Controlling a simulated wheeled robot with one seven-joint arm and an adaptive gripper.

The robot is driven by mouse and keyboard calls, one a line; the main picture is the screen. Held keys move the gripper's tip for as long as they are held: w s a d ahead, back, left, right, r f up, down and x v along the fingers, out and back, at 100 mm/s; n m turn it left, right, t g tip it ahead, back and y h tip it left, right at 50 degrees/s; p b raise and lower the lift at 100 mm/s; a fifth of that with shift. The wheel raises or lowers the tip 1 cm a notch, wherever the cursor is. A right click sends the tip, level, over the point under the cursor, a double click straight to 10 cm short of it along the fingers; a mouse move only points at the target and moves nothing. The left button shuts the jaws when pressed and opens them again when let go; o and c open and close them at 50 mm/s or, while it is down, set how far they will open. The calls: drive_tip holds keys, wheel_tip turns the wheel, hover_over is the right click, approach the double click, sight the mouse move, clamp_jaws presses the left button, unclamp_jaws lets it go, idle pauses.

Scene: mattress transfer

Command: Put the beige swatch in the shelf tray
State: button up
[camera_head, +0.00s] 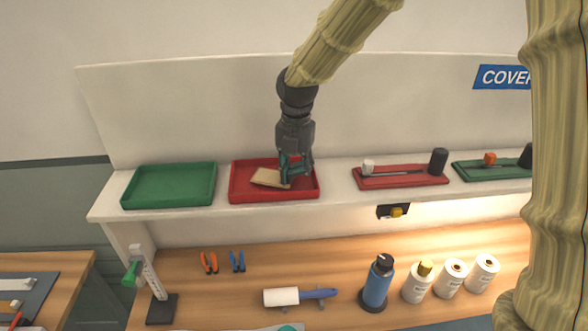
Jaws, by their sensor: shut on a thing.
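The beige swatch (267,178) is over the red shelf tray (238,195), tilted a little. My gripper (291,180) reaches down into the red tray from above and is shut on the swatch's right edge. I cannot tell whether the swatch touches the tray floor. A green tray (170,186) stands on the same shelf to the left, and it is empty.
The shelf (335,190) also bears a red mat (400,182) and a green mat (480,172) with tools and black cylinders at right.

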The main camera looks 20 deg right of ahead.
drive_tip(key=shift+w+f, duration=0.1)
drive_tip(key=shift+f, duration=0.35)
drive_tip(key=shift+f, duration=0.1)
drive_tip(key=o, duration=1.2)
drive_tip(key=shift+o, duration=0.2)
drive_tip(key=shift+r, duration=0.2)
wheel_tip(320, 180, up, 12)
drive_tip(key=b, duration=0.4)
drive_tip(key=shift+s+d, duration=0.2)
drive_tip(key=shift+s, duration=0.05)
